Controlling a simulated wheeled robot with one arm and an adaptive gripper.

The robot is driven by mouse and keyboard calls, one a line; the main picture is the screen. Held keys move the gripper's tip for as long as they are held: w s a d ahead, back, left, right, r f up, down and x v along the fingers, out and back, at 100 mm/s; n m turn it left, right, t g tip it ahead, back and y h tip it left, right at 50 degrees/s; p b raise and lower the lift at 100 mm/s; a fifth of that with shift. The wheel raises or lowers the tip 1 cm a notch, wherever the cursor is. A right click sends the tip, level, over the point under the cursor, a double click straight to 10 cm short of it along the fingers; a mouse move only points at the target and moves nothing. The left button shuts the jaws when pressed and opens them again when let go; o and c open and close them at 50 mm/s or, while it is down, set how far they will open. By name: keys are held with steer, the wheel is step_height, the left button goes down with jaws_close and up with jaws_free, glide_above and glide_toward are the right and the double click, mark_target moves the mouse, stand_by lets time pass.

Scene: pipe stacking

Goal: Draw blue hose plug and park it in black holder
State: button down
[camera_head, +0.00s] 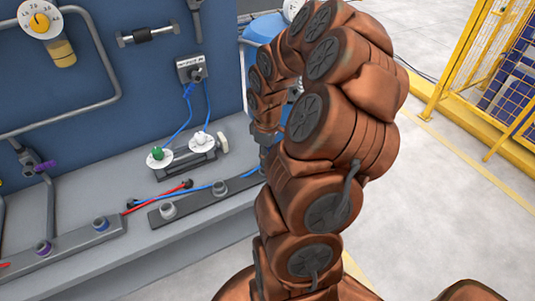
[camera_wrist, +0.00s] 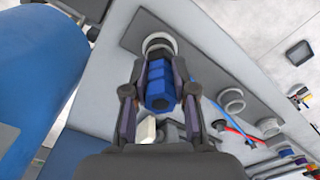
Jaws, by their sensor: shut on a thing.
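The blue hose plug (camera_wrist: 158,87) is a hexagonal blue piece in the middle of the wrist view. My gripper (camera_wrist: 159,76) is shut on it, one finger on each side. The plug lines up with a pale ring socket (camera_wrist: 160,42) at one end of the black holder (camera_wrist: 200,62). Whether it is seated in the ring or just clear of it, I cannot tell. In the head view the black holder (camera_head: 195,202) lies on the grey bench, and my gripper (camera_head: 267,148) is over its right end. My arm hides the plug there.
Two more holder sockets, one at the left (camera_head: 168,210) and one in the middle (camera_head: 219,187), look empty. A blue hose (camera_head: 185,191) and a red hose (camera_head: 160,198) run along the bench. A blue tank (camera_wrist: 35,70) stands close at left in the wrist view.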

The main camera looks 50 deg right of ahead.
steer(key=shift+f, duration=0.15)
steer(key=c, duration=0.9)
jaws_free()
steer(key=shift+o, duration=0.2)
steer(key=shift+r, duration=0.55)
step_height(320, 180, up, 11)
steer(key=shift+f, duration=0.1)
